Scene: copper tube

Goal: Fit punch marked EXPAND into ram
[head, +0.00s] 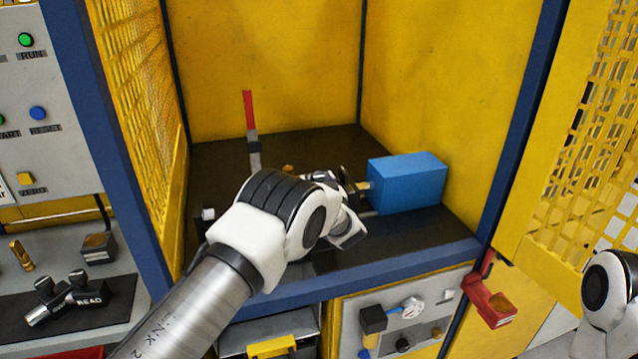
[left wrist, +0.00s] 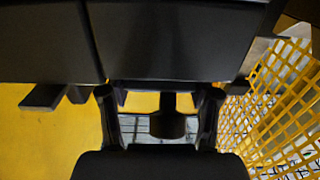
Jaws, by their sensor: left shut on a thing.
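The blue block of the ram (head: 405,183) sits on the dark bed inside the yellow enclosure, with a short metal rod (head: 364,187) at its left face. My left arm reaches into the enclosure, and its wrist hides most of the gripper and what it holds. In the left wrist view my left gripper (left wrist: 158,105) is shut on a dark brownish round piece (left wrist: 167,124), likely the punch. No EXPAND marking is readable on it. I cannot tell whether the piece touches the ram. My right gripper is out of view; only part of its arm shows at the right edge.
A red-handled lever (head: 249,115) stands upright left of my wrist. Blue frame posts and the front sill (head: 400,262) bound the opening. A yellow mesh door (head: 580,150) stands at the right.

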